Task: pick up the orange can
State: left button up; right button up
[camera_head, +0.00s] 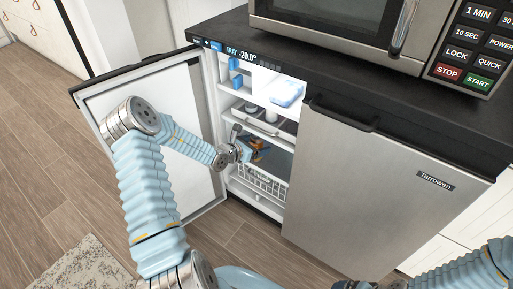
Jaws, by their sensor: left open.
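A small orange shape (257,145), which looks like the orange can, is inside the open fridge and partly hidden. My left arm comes in from the left and reaches into the fridge. My left gripper (247,149) is open right beside the orange shape, and I cannot tell whether it touches it. My right arm shows at the bottom right, with its dark end (370,284) cut by the lower edge, so its jaws are unclear.
The left fridge door (95,100) stands open; the right door (350,185) is shut. A blue-white container (287,93) and blue items (236,74) sit on upper shelves. A wire basket (265,186) is low inside. A microwave (345,35) stands on the dark counter.

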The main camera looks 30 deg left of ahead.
pick_arm(q)
jog(key=c, duration=1.4)
